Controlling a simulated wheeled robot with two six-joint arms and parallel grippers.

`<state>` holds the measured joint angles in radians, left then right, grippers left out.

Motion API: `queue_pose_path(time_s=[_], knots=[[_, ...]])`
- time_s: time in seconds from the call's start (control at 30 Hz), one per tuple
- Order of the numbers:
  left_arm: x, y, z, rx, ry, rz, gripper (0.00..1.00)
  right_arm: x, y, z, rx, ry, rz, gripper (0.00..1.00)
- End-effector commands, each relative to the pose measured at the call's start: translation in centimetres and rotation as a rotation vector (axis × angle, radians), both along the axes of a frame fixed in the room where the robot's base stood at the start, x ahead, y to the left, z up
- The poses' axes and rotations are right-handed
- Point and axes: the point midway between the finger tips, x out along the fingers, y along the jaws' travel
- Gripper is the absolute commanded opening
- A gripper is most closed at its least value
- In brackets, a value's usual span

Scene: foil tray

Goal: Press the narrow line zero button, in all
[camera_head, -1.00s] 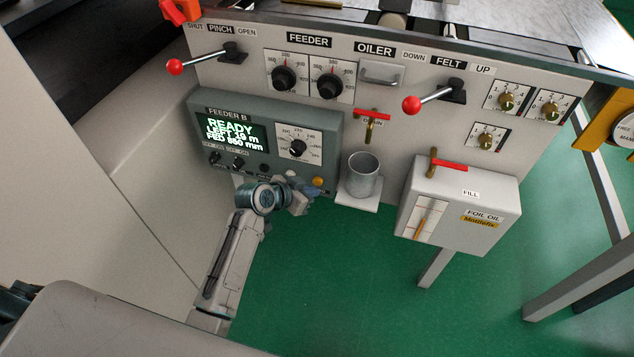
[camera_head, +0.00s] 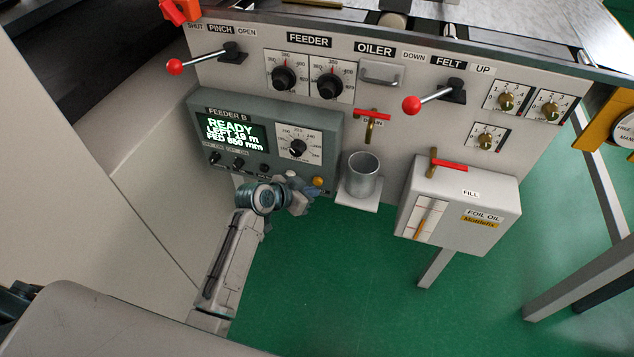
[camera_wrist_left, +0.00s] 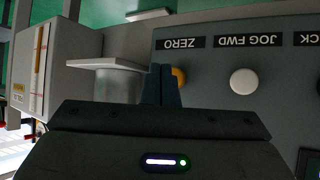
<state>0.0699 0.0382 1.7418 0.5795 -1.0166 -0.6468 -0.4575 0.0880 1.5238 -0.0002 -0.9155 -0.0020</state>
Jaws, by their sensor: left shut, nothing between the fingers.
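The orange zero button (camera_head: 318,182) sits at the lower right of the grey FEEDER B panel (camera_head: 335,135). In the left wrist view, which shows the panel upside down, the button (camera_wrist_left: 179,77) is beside the ZERO label (camera_wrist_left: 182,44), partly hidden behind my fingers. My left gripper (camera_head: 303,203) is shut and empty, its tips just in front of the panel's lower edge near the button. The fingers also show in the left wrist view (camera_wrist_left: 160,80). I cannot tell whether they touch the button. My right gripper is not in view.
A white JOG FWD button (camera_wrist_left: 243,81) is beside the zero button. A grey metal cup (camera_head: 361,175) stands on a small shelf (camera_head: 357,202) right of the panel. The FEEDER B display (camera_head: 232,135) reads READY. A white oil box (camera_head: 485,225) hangs further right.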

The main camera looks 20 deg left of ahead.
Motion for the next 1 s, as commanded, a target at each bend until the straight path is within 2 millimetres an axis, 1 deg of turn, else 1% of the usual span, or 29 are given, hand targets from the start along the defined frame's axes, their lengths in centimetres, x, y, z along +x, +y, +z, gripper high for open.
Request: queue_pose_path(time_s=[0.33,1.0], knots=[[0.8,0.0,0.0,0.0,0.0,0.0,0.0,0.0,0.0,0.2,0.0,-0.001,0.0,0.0],[1.2,0.0,0.0,0.0,0.0,0.0,0.0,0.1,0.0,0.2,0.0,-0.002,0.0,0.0]])
